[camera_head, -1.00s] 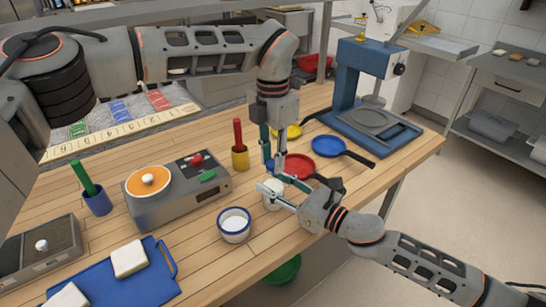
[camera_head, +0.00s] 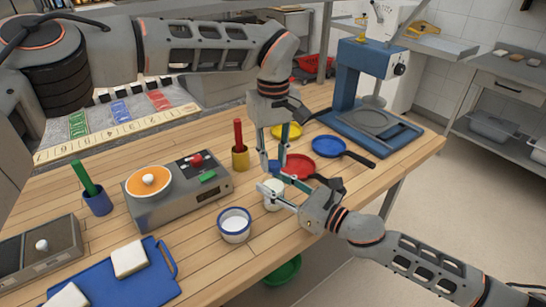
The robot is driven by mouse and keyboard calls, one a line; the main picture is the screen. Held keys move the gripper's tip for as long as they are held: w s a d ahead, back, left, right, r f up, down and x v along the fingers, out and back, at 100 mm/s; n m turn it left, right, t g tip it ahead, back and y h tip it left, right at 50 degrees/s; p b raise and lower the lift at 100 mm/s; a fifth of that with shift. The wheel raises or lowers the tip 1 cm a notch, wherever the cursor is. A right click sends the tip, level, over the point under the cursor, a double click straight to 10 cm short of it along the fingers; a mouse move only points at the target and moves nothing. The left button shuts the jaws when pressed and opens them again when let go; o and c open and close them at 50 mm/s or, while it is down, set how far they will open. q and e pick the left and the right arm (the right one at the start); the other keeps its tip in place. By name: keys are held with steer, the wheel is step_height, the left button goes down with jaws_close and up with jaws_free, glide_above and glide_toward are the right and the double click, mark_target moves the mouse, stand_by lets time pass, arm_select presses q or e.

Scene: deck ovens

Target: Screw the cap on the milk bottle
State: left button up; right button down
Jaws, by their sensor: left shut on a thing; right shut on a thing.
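The white milk bottle (camera_head: 273,197) stands upright near the front edge of the wooden table. My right gripper (camera_head: 273,192) comes in from the right and is shut on the bottle, one finger on its near side. My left gripper (camera_head: 274,166) points down directly above the bottle and is shut on a small blue piece that looks like the cap (camera_head: 275,168). The fingers partly hide the cap and the bottle's top. I cannot tell whether the cap touches the bottle's mouth.
A blue-rimmed white cup (camera_head: 235,226) stands just left of the bottle. Red (camera_head: 298,167), blue (camera_head: 328,146) and yellow (camera_head: 287,131) pans lie behind. A blue press (camera_head: 353,85) stands at back right.

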arm_select(q)
steer(key=m, duration=0.3)
steer(key=shift+m, duration=0.4)
steer(key=m, duration=0.4)
steer(key=shift+d, duration=0.1)
steer(key=o, duration=0.7)
steer(key=shift+r, duration=0.1)
steer(key=shift+r, duration=2.2)
